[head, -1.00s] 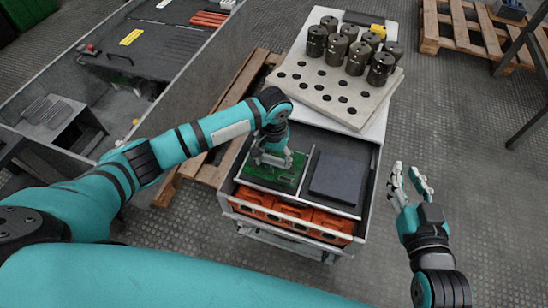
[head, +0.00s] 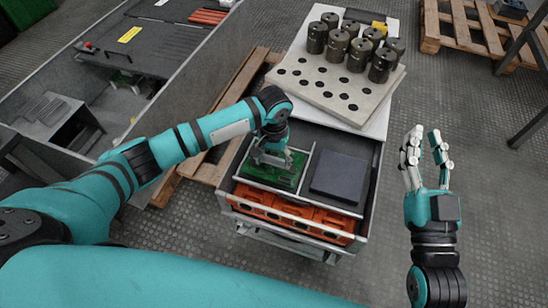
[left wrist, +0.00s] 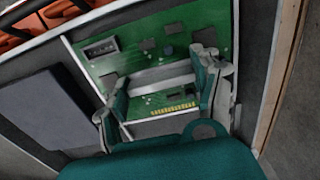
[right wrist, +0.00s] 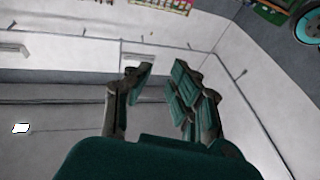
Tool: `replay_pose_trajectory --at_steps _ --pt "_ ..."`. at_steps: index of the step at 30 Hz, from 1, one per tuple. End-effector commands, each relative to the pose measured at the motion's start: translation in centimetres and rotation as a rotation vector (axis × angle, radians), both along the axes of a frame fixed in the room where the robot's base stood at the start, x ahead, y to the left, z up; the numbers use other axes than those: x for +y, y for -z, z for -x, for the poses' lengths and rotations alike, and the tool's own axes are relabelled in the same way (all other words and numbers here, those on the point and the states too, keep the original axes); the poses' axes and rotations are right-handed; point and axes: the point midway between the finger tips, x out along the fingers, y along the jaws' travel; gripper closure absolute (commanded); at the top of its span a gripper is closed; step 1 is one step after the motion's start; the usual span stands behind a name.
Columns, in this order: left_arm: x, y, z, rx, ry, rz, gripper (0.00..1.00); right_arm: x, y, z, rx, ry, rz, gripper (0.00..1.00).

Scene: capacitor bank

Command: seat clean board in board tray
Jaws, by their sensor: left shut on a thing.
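The clean board is a green circuit board (head: 287,181) with a pale bar across it. It lies flat in or just over the left compartment of the open drawer's tray (head: 303,172); I cannot tell whether it rests on the floor. In the left wrist view the board (left wrist: 140,42) shows chips and a gold edge connector. My left gripper (head: 268,155) is above it, its fingers (left wrist: 160,95) shut on the board at the bar. My right gripper (head: 427,135) is open and empty, raised right of the drawer; its fingers (right wrist: 150,75) are apart.
A dark flat block (head: 340,176) fills the right compartment. Orange parts (head: 285,218) lie in the drawer's front part. Several metal cylinders (head: 355,52) stand on a holed plate (head: 330,92) behind. Pallets (head: 465,40) and a grey cabinet (head: 130,60) flank the cart.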

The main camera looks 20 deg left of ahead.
Motion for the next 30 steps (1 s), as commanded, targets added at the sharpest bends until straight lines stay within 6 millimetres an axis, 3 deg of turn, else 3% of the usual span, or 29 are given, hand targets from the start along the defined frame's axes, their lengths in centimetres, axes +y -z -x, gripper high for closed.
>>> replay_pose_trajectory --at_steps 18,30 --pt "0.0 0.0 0.0 -0.001 0.000 0.000 0.71 0.0 -0.2 0.1 -0.010 0.000 -0.002 0.79" --pt "0.0 -0.1 0.0 -0.001 0.000 0.000 0.71 -0.1 0.8 -0.3 0.050 0.003 0.014 0.79"
